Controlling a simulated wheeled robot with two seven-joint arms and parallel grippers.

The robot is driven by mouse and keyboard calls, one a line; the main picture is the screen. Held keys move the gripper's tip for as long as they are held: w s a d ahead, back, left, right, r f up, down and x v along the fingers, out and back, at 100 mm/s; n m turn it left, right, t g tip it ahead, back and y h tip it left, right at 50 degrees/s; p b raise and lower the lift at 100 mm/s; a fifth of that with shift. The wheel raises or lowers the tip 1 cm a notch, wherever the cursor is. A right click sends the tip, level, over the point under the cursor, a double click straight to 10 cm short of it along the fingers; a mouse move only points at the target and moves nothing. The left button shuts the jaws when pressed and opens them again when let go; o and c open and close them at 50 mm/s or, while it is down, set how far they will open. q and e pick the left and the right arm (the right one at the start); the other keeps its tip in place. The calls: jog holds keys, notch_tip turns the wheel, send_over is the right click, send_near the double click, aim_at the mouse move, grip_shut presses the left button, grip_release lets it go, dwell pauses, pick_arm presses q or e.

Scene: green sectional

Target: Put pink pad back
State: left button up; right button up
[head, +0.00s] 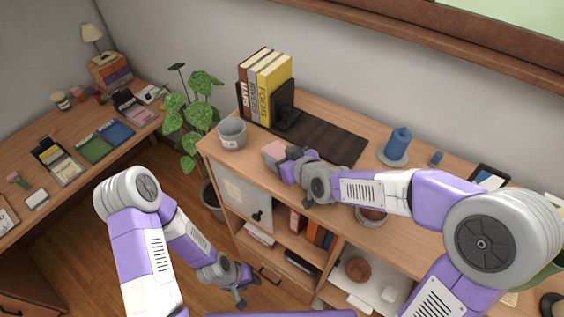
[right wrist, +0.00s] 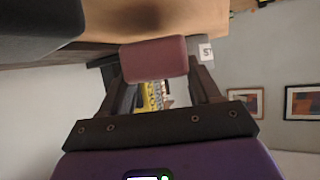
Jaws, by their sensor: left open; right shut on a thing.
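The pink pad (head: 273,150) is a small block with rounded edges. My right gripper (head: 280,160) is shut on it, above the wooden shelf unit's top (head: 225,155); I cannot tell whether the pad touches the top. In the right wrist view the pad (right wrist: 153,59) sits between the two dark fingers. My left gripper (head: 243,285) is open and empty, low in front of the shelf unit.
A grey mug (head: 232,133) stands left of the pad. Behind are upright books (head: 265,85) with a black bookend (head: 286,103) and a dark mat (head: 335,138). A blue candle (head: 399,141) stands to the right. A plant (head: 195,105) and desk (head: 75,190) are at left.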

notch_tip(320, 180, down, 2)
jog(key=shift+s+f, duration=0.1)
jog(key=shift+f, duration=0.15)
jog(key=shift+f, duration=0.1)
jog(key=o, duration=1.1)
